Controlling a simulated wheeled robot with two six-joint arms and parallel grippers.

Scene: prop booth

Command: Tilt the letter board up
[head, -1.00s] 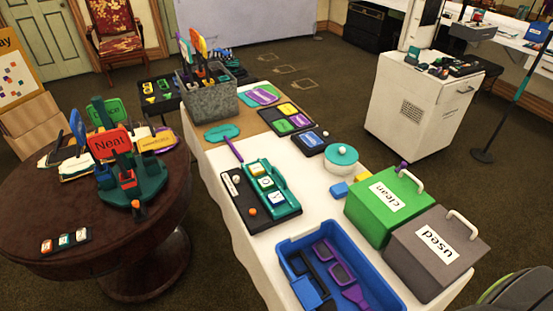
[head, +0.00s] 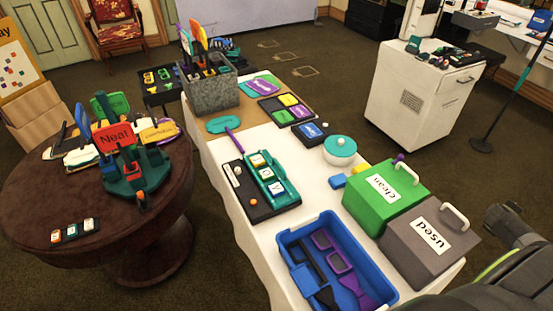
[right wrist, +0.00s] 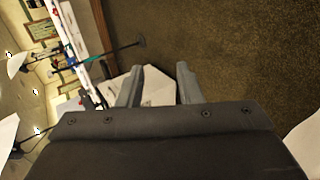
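The likely letter board is a black board (head: 266,210) lying on the white-covered table in the head view. A teal rack (head: 284,198) with several letter tiles lies along its right side. A white knob and an orange knob (head: 253,202) sit on its black part. My right gripper (right wrist: 158,82) is open and empty in the right wrist view, its two fingers apart. It points toward the floor and a white cabinet, away from the board. Part of my right arm shows at the right edge of the head view. My left gripper is not in view.
A blue bin (head: 384,291) with tools stands near the board's front. Green "clean" (head: 408,194) and grey "used" (head: 448,264) boxes stand to the right. A purple stick (head: 233,141) lies behind the board. A round brown table (head: 40,195) with signs stands left.

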